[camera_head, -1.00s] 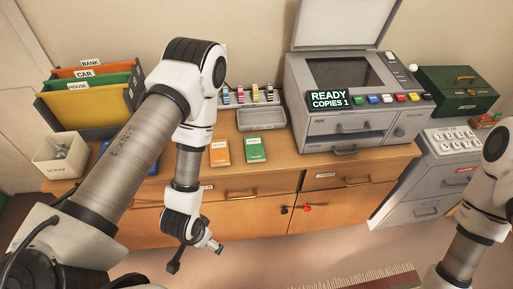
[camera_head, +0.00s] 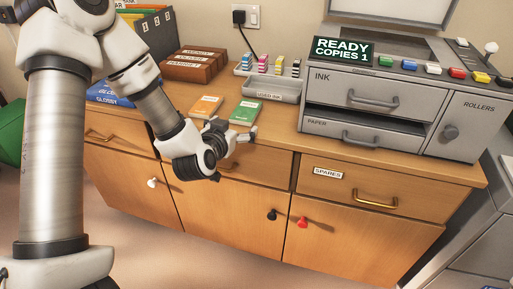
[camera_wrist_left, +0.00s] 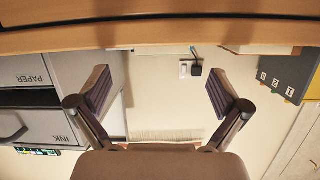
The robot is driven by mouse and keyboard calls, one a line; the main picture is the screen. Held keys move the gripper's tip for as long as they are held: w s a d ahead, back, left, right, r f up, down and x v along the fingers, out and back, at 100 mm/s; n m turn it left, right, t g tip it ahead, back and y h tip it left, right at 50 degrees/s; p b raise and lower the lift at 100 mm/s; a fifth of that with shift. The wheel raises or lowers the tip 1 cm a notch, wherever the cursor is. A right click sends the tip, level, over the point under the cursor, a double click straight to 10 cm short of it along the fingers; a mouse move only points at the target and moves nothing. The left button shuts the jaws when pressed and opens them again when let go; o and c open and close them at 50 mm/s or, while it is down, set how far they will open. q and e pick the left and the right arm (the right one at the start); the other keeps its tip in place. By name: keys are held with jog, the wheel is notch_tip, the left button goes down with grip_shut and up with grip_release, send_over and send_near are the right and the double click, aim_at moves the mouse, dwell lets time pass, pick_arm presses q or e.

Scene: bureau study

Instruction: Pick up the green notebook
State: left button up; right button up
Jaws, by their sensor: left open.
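The green notebook (camera_head: 246,112) lies flat on the wooden cabinet top, near its front edge and just right of an orange notebook (camera_head: 206,106). My left gripper (camera_head: 236,131) is open and empty at the front edge of the top, just in front of the green notebook and apart from it. In the left wrist view, the two fingers of my left gripper (camera_wrist_left: 160,92) are spread wide with nothing between them. I cannot make out the green notebook there. My right gripper is out of view.
A grey copier (camera_head: 400,110) stands to the right. Brown boxes (camera_head: 195,66) and a blue packet (camera_head: 110,94) are to the left. Drawer handles (camera_head: 375,202) stick out below the top.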

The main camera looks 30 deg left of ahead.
aim_at(245, 112)
pick_arm(q)
jog(key=b, duration=0.1)
jog(key=a+f+t+b, duration=0.1)
jog(key=b, duration=0.1)
jog(key=shift+w+n, duration=0.25)
jog(key=shift+n, duration=0.15)
jog(key=shift+w+a+r+t+y+b, duration=0.2)
jog(key=shift+w+r+t+y+b, duration=0.1)
jog(key=shift+w+r+b, duration=0.15)
jog(key=x, duration=0.2)
jog(key=b+x, duration=0.1)
jog(key=x, duration=0.1)
jog(key=d+x, duration=0.1)
jog(key=x, duration=0.2)
jog(key=shift+f+b, duration=0.2)
jog(key=shift+b, duration=0.2)
jog(key=shift+a+r, duration=0.1)
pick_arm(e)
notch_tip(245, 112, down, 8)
pick_arm(q)
jog(key=c, duration=1.3)
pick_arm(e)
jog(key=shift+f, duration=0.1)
